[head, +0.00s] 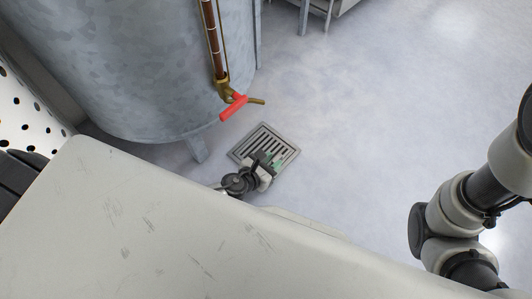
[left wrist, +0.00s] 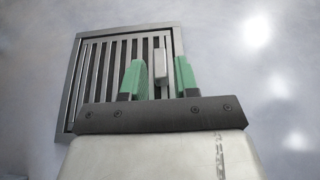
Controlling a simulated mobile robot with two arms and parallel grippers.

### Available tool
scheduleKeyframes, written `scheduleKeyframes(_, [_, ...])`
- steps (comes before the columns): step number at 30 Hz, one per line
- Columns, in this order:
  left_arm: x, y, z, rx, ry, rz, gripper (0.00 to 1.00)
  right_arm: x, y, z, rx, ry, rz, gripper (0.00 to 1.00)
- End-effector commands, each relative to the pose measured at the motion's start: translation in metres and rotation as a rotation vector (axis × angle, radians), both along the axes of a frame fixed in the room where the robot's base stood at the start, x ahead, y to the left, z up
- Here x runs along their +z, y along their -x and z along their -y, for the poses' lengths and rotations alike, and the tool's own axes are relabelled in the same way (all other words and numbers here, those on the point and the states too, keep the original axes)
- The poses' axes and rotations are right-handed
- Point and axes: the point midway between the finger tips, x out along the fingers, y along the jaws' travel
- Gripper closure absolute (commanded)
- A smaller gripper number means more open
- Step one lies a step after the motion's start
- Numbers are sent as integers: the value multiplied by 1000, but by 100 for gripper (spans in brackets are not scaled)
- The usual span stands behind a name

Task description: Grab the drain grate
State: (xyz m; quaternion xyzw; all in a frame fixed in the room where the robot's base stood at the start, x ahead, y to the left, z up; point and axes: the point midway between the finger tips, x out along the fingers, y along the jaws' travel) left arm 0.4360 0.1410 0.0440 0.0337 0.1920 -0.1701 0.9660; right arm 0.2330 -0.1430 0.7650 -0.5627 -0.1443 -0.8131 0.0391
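The drain grate (head: 263,139) is a square grey metal grate with dark slots, lying in the floor near the tank's foot. It also shows in the left wrist view (left wrist: 98,62), where a small light grey raised piece (left wrist: 160,58) stands on its right part. My left gripper (head: 268,161) is over the near part of the grate. Its two green fingers (left wrist: 159,75) are apart, one on each side of the raised piece, with gaps between. Whether the fingers touch the grate I cannot tell. My right arm shows at the right edge of the head view, but its gripper does not.
A large galvanized tank (head: 140,65) stands behind left, with a brass tap and red handle (head: 233,107) close above the grate. A tank leg (head: 197,148) is left of the grate. The floor (head: 380,100) to the right is clear.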

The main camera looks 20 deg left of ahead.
Motion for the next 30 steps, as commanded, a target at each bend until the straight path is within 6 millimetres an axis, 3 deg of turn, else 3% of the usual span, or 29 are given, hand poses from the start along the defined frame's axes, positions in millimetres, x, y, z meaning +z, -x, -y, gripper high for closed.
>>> scheduleKeyframes(6, [-11, -24, 8, 1, 0, 1, 70, -12, 0, 0, 0, 0, 0, 100])
scheduleKeyframes(14, [-10, -25, 9, 1, -1, -1, 70, -11, 0, 0, 0, 1, 0, 100])
scheduleKeyframes(20, [-10, -25, 9, 1, -1, -1, 100, -11, 0, 0, 0, 1, 0, 100])
scheduleKeyframes(30, [-9, -26, 9, 1, 0, 1, 100, -10, 0, 0, 0, 0, -1, 100])
